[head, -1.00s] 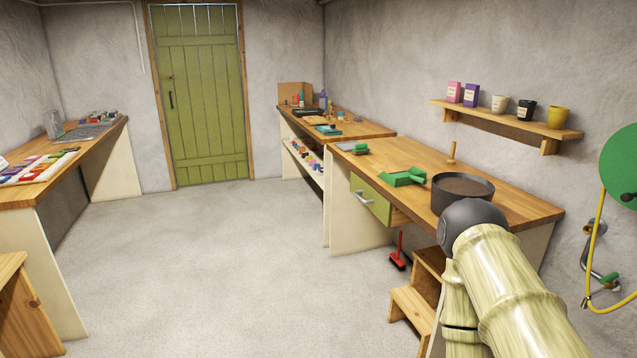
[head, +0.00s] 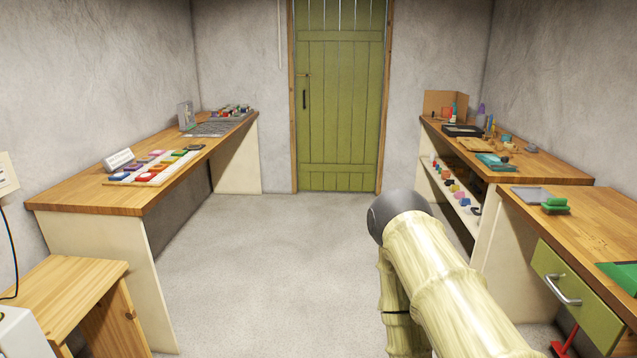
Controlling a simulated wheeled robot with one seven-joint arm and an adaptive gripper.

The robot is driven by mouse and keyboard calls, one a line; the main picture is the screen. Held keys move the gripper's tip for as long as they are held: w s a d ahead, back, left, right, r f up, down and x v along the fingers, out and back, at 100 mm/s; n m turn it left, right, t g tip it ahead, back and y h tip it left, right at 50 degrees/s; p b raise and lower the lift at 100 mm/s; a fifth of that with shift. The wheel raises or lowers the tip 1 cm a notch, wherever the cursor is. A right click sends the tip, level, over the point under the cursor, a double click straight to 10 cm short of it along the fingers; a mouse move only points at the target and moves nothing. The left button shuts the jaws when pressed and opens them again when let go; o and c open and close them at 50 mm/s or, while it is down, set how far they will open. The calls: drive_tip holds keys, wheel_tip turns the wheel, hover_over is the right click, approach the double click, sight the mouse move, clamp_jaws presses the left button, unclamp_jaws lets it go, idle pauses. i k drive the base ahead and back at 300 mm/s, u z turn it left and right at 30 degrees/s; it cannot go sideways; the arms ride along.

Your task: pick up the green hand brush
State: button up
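A small green brush-like block (head: 555,205) with a darker underside lies on the right workbench (head: 601,214), beside a flat grey sheet. I cannot tell for certain whether it is the green hand brush. My arm (head: 440,275) reaches up from the bottom, left of that bench. My gripper is not in view.
A left bench (head: 85,195) holds a tray of coloured blocks. A wooden stool (head: 75,285) stands at the near left. An open drawer (head: 575,295) juts from the right bench, with a red thing (head: 565,342) below. The middle floor is clear.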

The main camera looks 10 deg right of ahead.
sight(559, 204)
drive_tip(key=i, duration=1.65)
drive_tip(key=z, duration=1)
drive_tip(key=i, duration=1.35)
drive_tip(key=z, duration=0.95)
